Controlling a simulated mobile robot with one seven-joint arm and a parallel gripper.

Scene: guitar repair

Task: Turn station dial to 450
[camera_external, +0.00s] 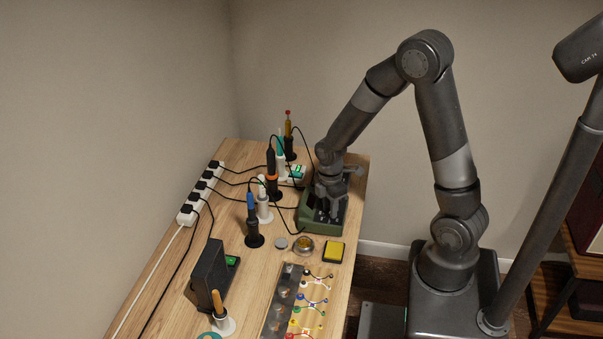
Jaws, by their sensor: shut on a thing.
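A green station box (318,228) with a dark top stands near the right edge of the wooden table. My gripper (327,211) points down over its top, with the fingers at the box's upper face. It is shut on a small part there, which looks like the station dial. The fingers and wrist cover that part, so its marks and setting cannot be read.
Several soldering irons in stands (254,238) are left of and behind the box, with black cables to a white power strip (187,217). A yellow sponge (334,251) and a round tin (303,246) lie in front. A black unit (208,272) and a parts tray (275,317) are nearer.

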